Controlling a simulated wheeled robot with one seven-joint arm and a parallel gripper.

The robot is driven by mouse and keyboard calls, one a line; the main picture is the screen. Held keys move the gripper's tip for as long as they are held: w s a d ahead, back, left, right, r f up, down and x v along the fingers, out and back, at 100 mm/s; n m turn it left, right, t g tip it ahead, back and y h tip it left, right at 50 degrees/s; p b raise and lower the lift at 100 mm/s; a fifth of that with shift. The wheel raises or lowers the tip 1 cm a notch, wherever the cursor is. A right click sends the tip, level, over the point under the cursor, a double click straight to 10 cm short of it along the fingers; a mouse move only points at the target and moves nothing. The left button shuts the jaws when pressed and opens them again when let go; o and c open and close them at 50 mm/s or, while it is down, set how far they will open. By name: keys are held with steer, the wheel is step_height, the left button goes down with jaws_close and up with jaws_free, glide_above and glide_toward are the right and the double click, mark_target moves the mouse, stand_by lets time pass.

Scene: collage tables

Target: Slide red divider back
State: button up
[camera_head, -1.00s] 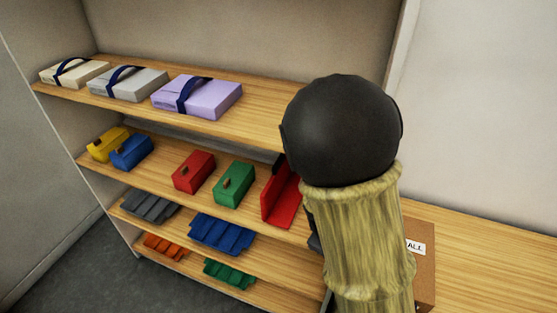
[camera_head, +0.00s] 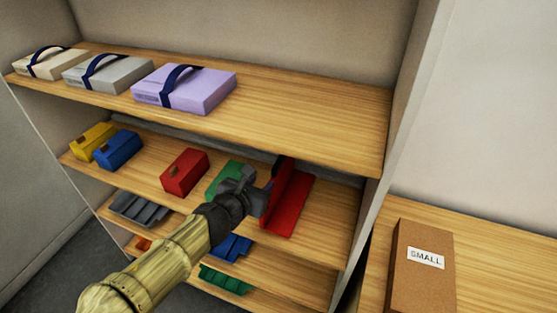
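The red divider (camera_head: 292,205), an upright red panel on a flat red base, stands on the middle shelf right of the green box. My gripper (camera_head: 256,192) is at the divider's left side, close to its upright panel; I cannot tell whether it touches. The fingers are small and partly merged with the dark gripper body, so whether they are open or shut is unclear. My gripper and wrist cover part of the green box (camera_head: 226,174).
A red box (camera_head: 185,172), blue box (camera_head: 118,149) and yellow box (camera_head: 92,140) stand left on the same shelf (camera_head: 325,225). The upper shelf (camera_head: 300,110) bears strapped cases. The shelf's right side panel (camera_head: 374,215) and a carton labelled SMALL (camera_head: 423,270) are right. Shelf right of the divider is clear.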

mark_target(277, 162)
steer(key=shift+w+a+r+n+t, duration=0.1)
steer(key=shift+a+r+n+t, duration=0.25)
steer(key=shift+a, duration=0.15)
steer(key=x, duration=0.5)
steer(key=p+x, duration=0.1)
steer(key=x, duration=0.5)
steer(key=p+x, duration=0.1)
steer(key=x, duration=0.5)
steer(key=shift+a+f, duration=0.15)
steer(key=shift+f, duration=0.15)
jaws_close()
